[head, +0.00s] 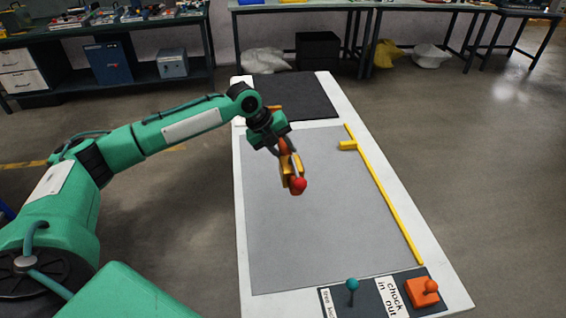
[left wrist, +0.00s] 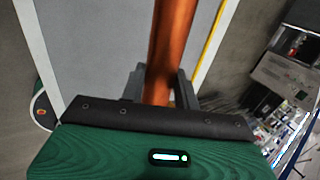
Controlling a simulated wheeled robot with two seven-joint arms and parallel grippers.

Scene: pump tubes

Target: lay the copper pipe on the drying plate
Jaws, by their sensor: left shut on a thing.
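The copper pipe (left wrist: 172,45) shows in the left wrist view as a plain orange-brown tube between the two grey fingers. My left gripper (head: 289,163) is shut on it and hangs over the grey mat in the head view. There the pipe is seen strongly foreshortened and is partly hidden by the gripper, so its tilt is hard to judge. A dark flat plate (head: 300,94) lies at the far end of the white table, beyond the gripper; it looks bare and may be the drying plate. My right gripper is not in view.
The grey mat (head: 330,240) has wide bare areas. A yellow rail (head: 388,205) with a short side arm runs along its right. At the near edge is a labelled panel with a teal knob (head: 352,286) and an orange block (head: 422,292). A red ball (head: 299,184) shows just below the gripper.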

